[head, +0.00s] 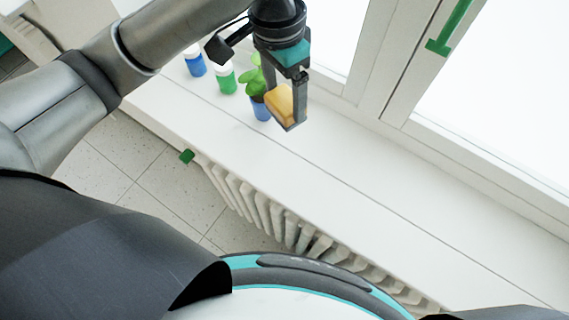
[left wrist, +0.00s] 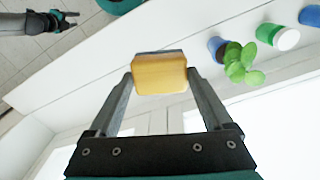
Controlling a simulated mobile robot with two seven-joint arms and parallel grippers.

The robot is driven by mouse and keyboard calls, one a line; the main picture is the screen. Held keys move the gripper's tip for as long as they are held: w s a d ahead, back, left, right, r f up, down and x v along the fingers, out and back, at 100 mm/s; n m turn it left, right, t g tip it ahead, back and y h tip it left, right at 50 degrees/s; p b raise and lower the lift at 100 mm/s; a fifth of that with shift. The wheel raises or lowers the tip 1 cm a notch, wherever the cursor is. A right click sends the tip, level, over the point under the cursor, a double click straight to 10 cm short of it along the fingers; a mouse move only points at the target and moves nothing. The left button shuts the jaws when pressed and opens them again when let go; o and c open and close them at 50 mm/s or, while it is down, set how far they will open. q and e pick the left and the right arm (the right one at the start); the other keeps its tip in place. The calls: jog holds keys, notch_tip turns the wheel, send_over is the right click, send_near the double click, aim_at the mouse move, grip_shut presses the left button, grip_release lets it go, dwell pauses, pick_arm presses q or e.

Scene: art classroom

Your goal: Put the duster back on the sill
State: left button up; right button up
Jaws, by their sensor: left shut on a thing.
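The duster (head: 281,104) is a small yellow-orange block with a dark face. My left gripper (head: 286,108) is shut on it, with one finger on each side. In the left wrist view the duster (left wrist: 160,73) sits between the two fingertips. The white sill (head: 380,215) runs diagonally under the window in the head view. The gripper and duster appear over the sill, in front of the potted plant; the exact gap below is hard to tell. My right gripper (left wrist: 66,19) shows small at the upper left of the left wrist view, its fingers apart and empty.
On the sill stand a blue jar (head: 195,64), a green jar (head: 224,79) and a plant in a blue pot (head: 260,108), close to the gripper. A ribbed radiator (head: 262,210) is below the sill's edge. The sill to the right is clear.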

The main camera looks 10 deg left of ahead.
pick_arm(q)
jog(key=shift+s+a+f+y, duration=0.3)
jog(key=shift+s+a+f, duration=0.15)
jog(key=shift+a+f, duration=0.1)
jog(key=shift+m, duration=0.3)
notch_tip(320, 180, down, 20)
jog(key=shift+r+b, duration=0.15)
jog(key=shift+b, duration=0.9)
jog(key=o, duration=1)
jog(key=shift+c, duration=0.2)
jog(key=shift+r, duration=0.1)
notch_tip(320, 180, up, 12)
jog(key=p, duration=0.1)
